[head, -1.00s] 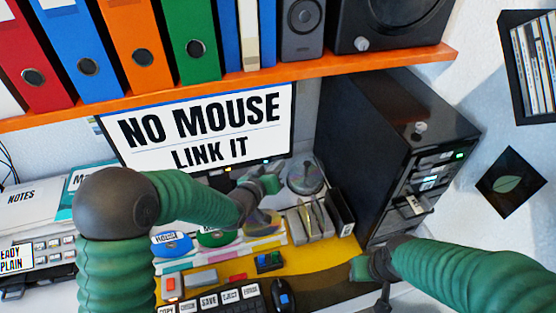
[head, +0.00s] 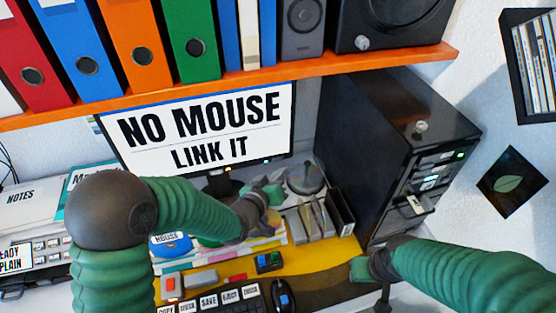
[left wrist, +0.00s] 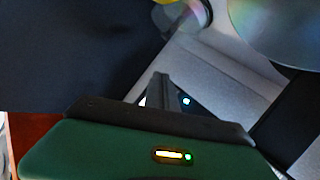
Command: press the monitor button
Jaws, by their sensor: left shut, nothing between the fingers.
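The monitor (head: 205,128) stands under the orange shelf, and its screen reads "NO MOUSE LINK IT". I cannot make out its button for certain; small lights show along the lower bezel. My left gripper (head: 268,190) is shut and empty, in front of and just below the monitor's lower right edge. In the left wrist view its dark finger (left wrist: 162,92) points up, with a small blue light (left wrist: 187,101) beside it; I cannot tell whether they touch. My right gripper (head: 366,268) is low at the right, by the desk's edge; its jaws are unclear.
A black computer tower (head: 375,150) stands right of the monitor. A disc spindle (head: 306,180) and a grey rack (head: 312,222) sit close to my left gripper. A keyboard (head: 212,300) and a mouse (head: 283,297) lie in front. The shelf (head: 300,72) overhangs the monitor.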

